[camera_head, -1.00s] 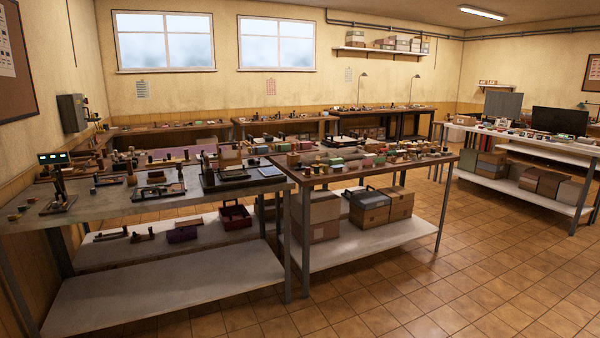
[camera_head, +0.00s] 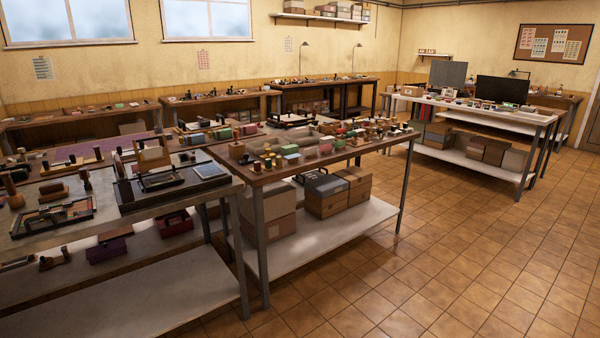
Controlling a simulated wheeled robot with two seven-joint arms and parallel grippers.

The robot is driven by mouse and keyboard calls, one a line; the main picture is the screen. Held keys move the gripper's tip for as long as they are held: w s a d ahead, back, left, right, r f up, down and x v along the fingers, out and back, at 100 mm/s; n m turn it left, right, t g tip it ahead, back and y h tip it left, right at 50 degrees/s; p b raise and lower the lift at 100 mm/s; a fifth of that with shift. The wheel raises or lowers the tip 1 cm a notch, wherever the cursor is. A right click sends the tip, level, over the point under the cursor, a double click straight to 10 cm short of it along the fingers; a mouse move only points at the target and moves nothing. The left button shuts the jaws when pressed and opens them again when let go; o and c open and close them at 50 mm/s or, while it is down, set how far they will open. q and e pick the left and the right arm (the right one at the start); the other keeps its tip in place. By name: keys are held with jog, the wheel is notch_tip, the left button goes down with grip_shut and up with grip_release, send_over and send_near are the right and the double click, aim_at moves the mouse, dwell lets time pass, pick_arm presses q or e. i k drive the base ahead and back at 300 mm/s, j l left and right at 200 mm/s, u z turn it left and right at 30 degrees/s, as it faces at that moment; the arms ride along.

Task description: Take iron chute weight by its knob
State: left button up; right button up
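I cannot pick out the iron chute weight or its knob among the many small items at this distance. A grey-topped bench (camera_head: 222,197) stands at the left with stamp-like tools, dark trays and a wooden-framed press (camera_head: 153,163). A wooden-topped table (camera_head: 262,178) in the middle carries many small blocks, rolls and knobbed pieces. Neither of my grippers shows in the head view.
Boxes (camera_head: 325,195) sit on the middle table's lower shelf (camera_head: 345,228). A white table (camera_head: 455,107) with two dark panels stands at the back right. More benches line the back wall. The tiled floor (camera_head: 470,250) at right is clear.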

aim_at(246, 160)
jog(key=i+l+u, duration=0.1)
jog(key=i, duration=0.45)
jog(key=i+l+u, duration=0.15)
jog(key=i, duration=0.45)
jog(key=i+l+u, duration=0.1)
jog(key=i, duration=0.45)
jog(key=l, duration=0.1)
